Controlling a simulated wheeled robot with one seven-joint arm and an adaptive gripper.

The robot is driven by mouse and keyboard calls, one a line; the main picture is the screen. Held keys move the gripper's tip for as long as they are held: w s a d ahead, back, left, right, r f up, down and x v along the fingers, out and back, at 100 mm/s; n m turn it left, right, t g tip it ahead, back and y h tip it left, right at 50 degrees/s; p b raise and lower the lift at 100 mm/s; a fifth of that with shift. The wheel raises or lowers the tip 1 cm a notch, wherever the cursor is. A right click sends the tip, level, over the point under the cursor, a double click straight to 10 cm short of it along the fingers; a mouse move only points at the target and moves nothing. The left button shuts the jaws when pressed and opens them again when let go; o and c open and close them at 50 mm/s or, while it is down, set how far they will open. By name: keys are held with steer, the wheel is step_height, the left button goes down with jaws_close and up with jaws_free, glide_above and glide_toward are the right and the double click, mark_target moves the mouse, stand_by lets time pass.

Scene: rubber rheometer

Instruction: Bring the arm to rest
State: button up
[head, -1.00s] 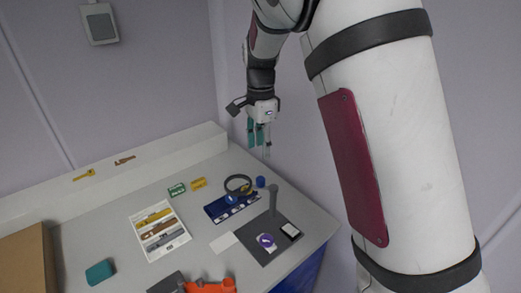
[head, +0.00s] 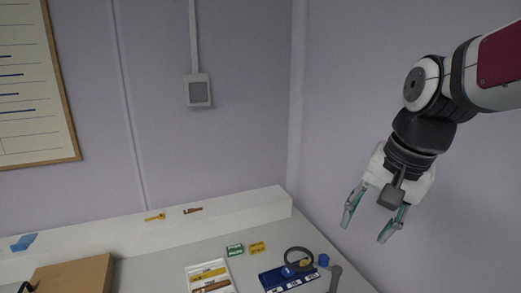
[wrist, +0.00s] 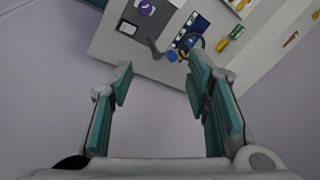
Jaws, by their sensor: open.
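My gripper (head: 367,222) hangs in the air at the right of the head view, fingers pointing down, in front of the plain wall. Its two teal fingers are spread apart with nothing between them. In the wrist view my gripper (wrist: 165,85) is also open and empty, with the floor or wall beyond it. The bench lies beyond the fingertips in that view. My arm comes in from the upper right of the head view, bent at a dark joint.
The bench (head: 160,270) carries a blue rack (head: 288,277), a black ring (head: 298,259), a blue cap (head: 323,260), a green block (head: 235,250), a yellow block (head: 257,247) and a cardboard box (head: 75,275). A wall box (head: 198,90) hangs above. The air around my gripper is clear.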

steer(key=s+n+t+h, duration=0.1)
steer(key=s+n+t, duration=0.1)
steer(key=s+n, duration=0.5)
steer(key=s, duration=0.5)
steer(key=shift+s+d+t, duration=0.2)
steer(key=shift+s+t, duration=0.1)
steer(key=shift+s, duration=0.1)
